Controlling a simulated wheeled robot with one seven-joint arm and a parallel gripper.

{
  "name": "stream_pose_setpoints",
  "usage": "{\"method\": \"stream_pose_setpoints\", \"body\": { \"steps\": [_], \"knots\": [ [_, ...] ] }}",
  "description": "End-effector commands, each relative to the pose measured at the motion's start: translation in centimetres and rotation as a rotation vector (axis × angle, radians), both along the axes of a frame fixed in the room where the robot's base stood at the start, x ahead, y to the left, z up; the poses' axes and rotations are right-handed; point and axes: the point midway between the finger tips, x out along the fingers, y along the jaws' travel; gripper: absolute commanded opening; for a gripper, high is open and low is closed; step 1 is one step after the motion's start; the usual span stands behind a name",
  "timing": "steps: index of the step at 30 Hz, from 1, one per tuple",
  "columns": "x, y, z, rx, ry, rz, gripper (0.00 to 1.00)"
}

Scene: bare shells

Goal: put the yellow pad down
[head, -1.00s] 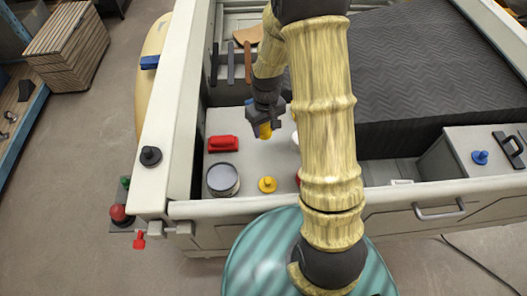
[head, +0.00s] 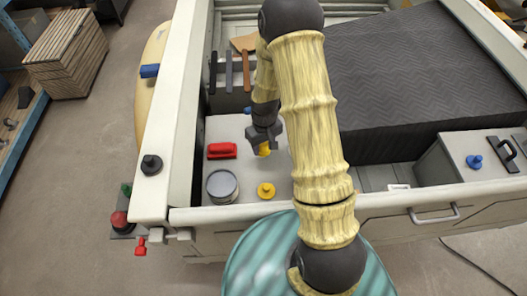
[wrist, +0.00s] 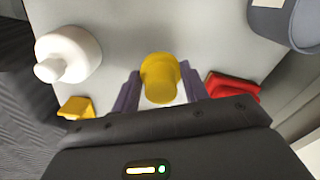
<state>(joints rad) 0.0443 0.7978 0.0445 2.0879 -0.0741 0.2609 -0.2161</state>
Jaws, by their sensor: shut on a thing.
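My gripper (head: 264,141) is shut on the yellow pad (head: 264,149), which shows below the fingertips in the head view. In the wrist view the pad (wrist: 160,78) sits between the two purple-grey fingers, its rounded end facing away from my palm. It is over the pale grey worktop (head: 240,132), between a red block and the arm. I cannot tell whether its underside touches the worktop. A separate yellow knobbed piece (head: 266,190) stands near the worktop's front edge.
The red block (head: 222,151) and a grey can (head: 222,186) stand left of the pad. The wrist view shows a white bottle (wrist: 68,55) and another yellow piece (wrist: 77,107) on the other side. Tools (head: 230,70) line the back; a dark padded block (head: 430,75) rises at right.

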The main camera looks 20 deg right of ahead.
Motion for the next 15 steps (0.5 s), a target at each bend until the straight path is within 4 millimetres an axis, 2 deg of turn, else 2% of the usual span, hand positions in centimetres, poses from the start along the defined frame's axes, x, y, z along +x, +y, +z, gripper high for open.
{"method": "stream_pose_setpoints", "body": {
  "steps": [5,12,15],
  "knots": [
    [-0.1,0.1,-0.7,0.0,0.002,0.001,0.26],
    [-0.1,0.1,-3.5,0.0,0.004,0.002,0.26],
    [-0.1,0.1,-4.1,0.0,0.001,0.001,0.26]
  ]
}}
